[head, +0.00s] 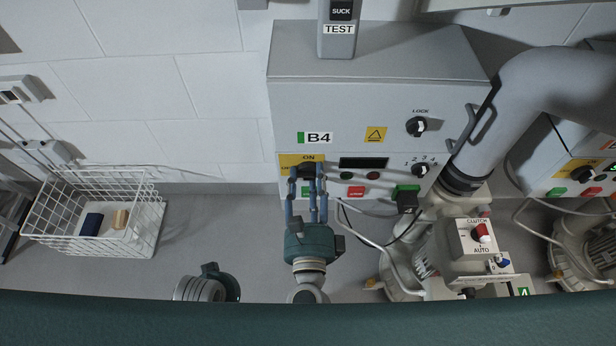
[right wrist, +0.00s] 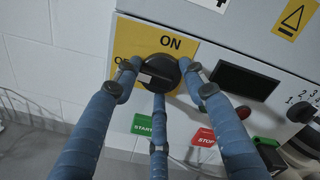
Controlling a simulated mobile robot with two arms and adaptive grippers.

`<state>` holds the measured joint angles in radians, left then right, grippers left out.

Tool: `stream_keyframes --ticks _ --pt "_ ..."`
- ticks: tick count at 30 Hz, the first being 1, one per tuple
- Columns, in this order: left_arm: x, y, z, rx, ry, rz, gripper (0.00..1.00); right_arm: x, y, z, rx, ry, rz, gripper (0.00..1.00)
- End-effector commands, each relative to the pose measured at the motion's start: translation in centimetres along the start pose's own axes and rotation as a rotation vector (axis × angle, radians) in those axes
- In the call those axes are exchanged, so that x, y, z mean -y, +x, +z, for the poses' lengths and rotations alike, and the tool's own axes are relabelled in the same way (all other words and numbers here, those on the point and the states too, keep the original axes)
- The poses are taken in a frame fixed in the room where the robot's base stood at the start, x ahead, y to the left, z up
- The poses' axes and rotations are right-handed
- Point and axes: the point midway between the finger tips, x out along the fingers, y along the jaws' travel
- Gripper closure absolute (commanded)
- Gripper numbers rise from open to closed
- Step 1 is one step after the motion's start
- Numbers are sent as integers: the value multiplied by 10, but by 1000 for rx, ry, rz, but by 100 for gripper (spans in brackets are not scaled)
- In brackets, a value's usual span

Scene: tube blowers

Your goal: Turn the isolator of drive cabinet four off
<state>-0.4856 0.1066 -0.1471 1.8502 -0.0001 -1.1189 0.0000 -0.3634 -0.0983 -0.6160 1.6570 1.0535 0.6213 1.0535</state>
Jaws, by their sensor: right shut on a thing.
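The drive cabinet (head: 290,105) with the label B4 (head: 318,138) stands in the middle of the head view. Its isolator is a black rotary knob on a yellow plate (head: 287,160) marked ON at the top. In the right wrist view the black knob (right wrist: 160,72) shows a pale mark on its left part; the lettering left of it is partly hidden. My right gripper (head: 308,175) is shut on the knob, its blue fingers around it from left, right and below. My left gripper (head: 230,287) shows only in part at the bottom; its fingers are hidden.
Right of the isolator are a display (head: 363,162), a red STOP button (head: 356,191), a numbered selector (head: 420,170) and a LOCK knob (head: 416,126). A green START button (right wrist: 142,125) sits just below. A wire basket (head: 150,228) stands left. A thick grey pipe (head: 535,85) rises right.

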Motion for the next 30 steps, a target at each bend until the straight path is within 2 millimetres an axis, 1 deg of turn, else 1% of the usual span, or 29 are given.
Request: stream_keyframes --ticks 1,13,14,15,16,17,27,30 --pt "0 1 0 0 0 0 100 -2 -2 -13 -22 -8 3 84" --pt "0 2 0 0 1 0 100 -2 -3 -13 -22 -10 3 84" --pt "0 2 0 0 1 0 100 -2 -3 -13 -22 -10 3 56" --pt "0 2 0 0 1 0 100 -2 -2 -13 -22 -11 2 48" --pt "0 2 0 0 1 0 100 -2 -2 -13 -22 -11 2 42" --pt "0 2 0 0 1 0 100 -2 -2 -12 -21 -11 1 40" --pt "0 1 1 1 0 0 100 0 -1 -6 -11 -7 0 40" --pt "0 1 0 2 -1 0 100 -1 -5 -6 -10 -7 0 40"
